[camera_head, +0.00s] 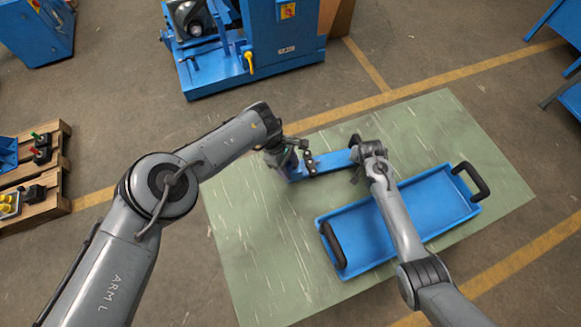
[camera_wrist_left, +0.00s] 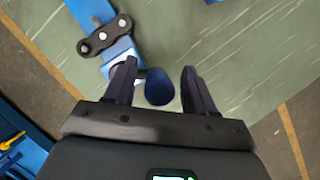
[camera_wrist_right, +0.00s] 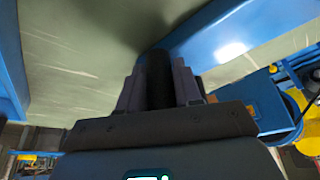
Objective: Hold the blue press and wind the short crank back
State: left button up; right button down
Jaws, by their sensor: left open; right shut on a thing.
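The blue press (camera_head: 332,162) lies as a flat blue bar on the green mat. A black two-hole link (camera_wrist_left: 104,36) sits at its left end. My left gripper (camera_head: 285,152) is above that end. In the left wrist view its fingers (camera_wrist_left: 158,80) are open, with a dark blue round handle (camera_wrist_left: 159,90), apparently the short crank's, between them and a gap on the right side. My right gripper (camera_head: 358,163) is at the bar's right end. In the right wrist view it is shut on a black upright grip (camera_wrist_right: 157,75) beside the blue bar (camera_wrist_right: 215,38). The crank's arm is mostly hidden.
A blue tray (camera_head: 350,266) with black handles lies on the green mat (camera_head: 232,262), under my right arm. A blue machine (camera_head: 258,75) stands behind. Pallets with small parts (camera_head: 46,195) are at the left. The mat's front left is clear.

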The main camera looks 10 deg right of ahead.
pick_arm(q)
jog(key=shift+s+d+f, duration=0.15)
jog(key=shift+d+f, duration=0.05)
jog(key=shift+f, duration=0.3)
jog(key=shift+c, duration=0.5)
jog(key=c, duration=0.9)
jog(key=shift+o, duration=0.2)
jog(key=shift+d+n, duration=0.1)
jog(key=shift+n, duration=0.2)
